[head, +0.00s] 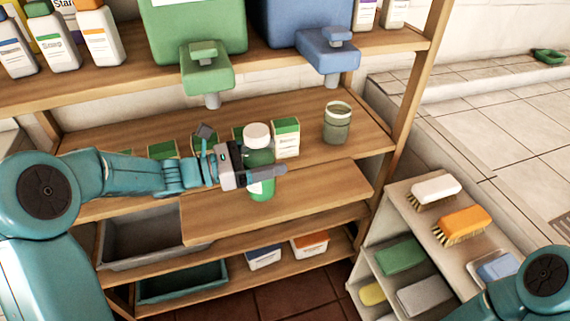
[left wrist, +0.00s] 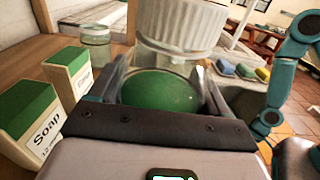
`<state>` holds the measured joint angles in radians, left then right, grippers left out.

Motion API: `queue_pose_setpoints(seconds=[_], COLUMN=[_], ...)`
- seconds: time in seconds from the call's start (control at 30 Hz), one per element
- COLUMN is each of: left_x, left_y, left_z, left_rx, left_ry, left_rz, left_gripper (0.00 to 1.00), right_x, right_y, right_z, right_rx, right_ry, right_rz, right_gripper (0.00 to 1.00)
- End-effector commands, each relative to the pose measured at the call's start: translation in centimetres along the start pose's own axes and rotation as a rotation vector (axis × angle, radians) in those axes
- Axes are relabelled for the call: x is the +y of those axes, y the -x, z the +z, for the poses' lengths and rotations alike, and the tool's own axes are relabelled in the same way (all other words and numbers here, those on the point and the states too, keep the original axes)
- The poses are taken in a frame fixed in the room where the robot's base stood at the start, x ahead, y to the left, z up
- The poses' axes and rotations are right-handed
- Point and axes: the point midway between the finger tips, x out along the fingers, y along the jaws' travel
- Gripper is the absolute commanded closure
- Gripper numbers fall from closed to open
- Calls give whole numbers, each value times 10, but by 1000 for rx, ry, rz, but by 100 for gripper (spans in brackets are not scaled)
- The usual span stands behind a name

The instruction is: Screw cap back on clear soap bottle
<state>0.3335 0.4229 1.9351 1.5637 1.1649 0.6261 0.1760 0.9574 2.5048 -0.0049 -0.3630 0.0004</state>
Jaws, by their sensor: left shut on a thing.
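The soap bottle (head: 259,158) stands upright at the pull-out board, with green contents and a label low on its front. In the left wrist view the bottle (left wrist: 160,92) has a clear shoulder above the green. A white cap (head: 257,134) sits on its top; in the left wrist view the cap (left wrist: 180,28) is ribbed and looks upright. I cannot tell whether it is screwed tight. My left gripper (head: 268,171) is shut on the bottle's body, below the cap, its fingers (left wrist: 162,80) on either side. My right gripper is out of view; only part of that arm shows.
Soap boxes (head: 286,138) and a glass jar (head: 337,123) stand behind the bottle. Green (head: 207,68) and blue (head: 328,52) dispensers overhang from the upper shelf. The wooden board (head: 320,199) is clear right of the bottle. A side rack (head: 402,215) holds brushes and sponges.

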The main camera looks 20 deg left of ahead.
Motion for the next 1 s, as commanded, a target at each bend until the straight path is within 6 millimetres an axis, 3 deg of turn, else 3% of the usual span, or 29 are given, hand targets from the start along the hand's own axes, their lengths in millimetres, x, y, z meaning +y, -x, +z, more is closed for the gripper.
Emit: queue_pose_setpoints(seconds=[0.1, 0.27, 0.6, 0.87, 1.0], left_x=[0, 0, 0, 0, 0], left_y=[-25, -40, -40, -40, -40], left_z=[1, 1, 0, -32, -34], left_rx=[-2, -2, -1, -1, -2], left_ry=[-2, -2, -1, 3, -2], left_rz=[-3, -1, 1, 1, 1], left_gripper=[100, 100, 100, 100, 100], right_x=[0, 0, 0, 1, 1], right_y=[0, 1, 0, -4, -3], right_z=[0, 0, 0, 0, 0], right_rx=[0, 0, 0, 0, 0], right_ry=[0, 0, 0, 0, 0], right_rz=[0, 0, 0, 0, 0], right_gripper=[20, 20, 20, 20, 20])
